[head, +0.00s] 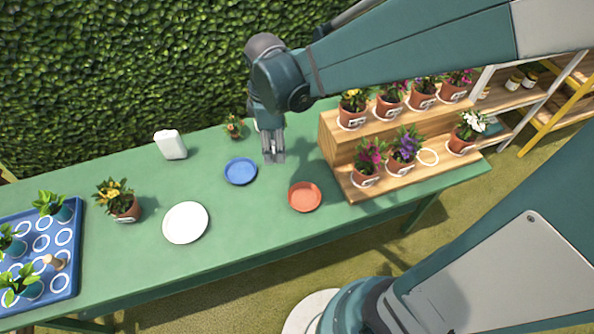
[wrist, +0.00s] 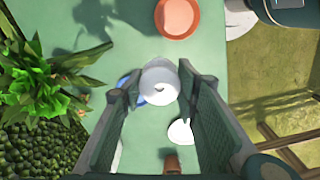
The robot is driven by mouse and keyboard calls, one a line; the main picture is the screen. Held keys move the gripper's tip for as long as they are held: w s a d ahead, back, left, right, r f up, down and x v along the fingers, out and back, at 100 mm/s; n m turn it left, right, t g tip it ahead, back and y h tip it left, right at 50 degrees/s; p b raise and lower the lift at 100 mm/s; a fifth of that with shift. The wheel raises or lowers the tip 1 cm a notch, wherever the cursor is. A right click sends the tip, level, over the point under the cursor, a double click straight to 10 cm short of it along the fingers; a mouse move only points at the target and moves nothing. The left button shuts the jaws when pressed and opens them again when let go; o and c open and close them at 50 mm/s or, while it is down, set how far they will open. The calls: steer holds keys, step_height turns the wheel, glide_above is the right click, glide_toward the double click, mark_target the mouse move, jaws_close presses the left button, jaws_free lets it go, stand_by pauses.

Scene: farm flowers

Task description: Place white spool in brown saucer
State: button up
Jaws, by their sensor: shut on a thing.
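The white spool (wrist: 160,82) is between the fingertips of my gripper (wrist: 158,78) in the wrist view, seen along its axis. In the head view my gripper (head: 273,158) points down over the table, and I cannot clearly make out the spool there. The brown saucer (head: 304,196), terracotta-coloured and empty, lies to the right and nearer than my gripper. It also shows at the top of the wrist view (wrist: 177,16), apart from the spool.
A blue saucer (head: 240,171) and a white plate (head: 185,222) lie left of the brown saucer. A wooden stepped stand (head: 335,150) with potted flowers is to the right. A small potted plant (head: 234,126) stands behind my gripper. A white container (head: 170,144) stands farther left.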

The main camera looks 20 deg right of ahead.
steer(key=s+d+f, duration=0.2)
steer(key=s+d, duration=0.2)
steer(key=s, duration=0.2)
glide_above(296, 201)
steer(key=shift+f, duration=2.5)
steer(key=shift+b, duration=0.3)
steer(key=shift+f, duration=0.1)
steer(key=shift+f+b, duration=0.95)
steer(key=shift+f, duration=1.9)
steer(key=shift+f+b, duration=0.65)
steer(key=shift+f, duration=1.4)
steer(key=shift+f+b, duration=0.25)
steer(key=shift+b, duration=0.05)
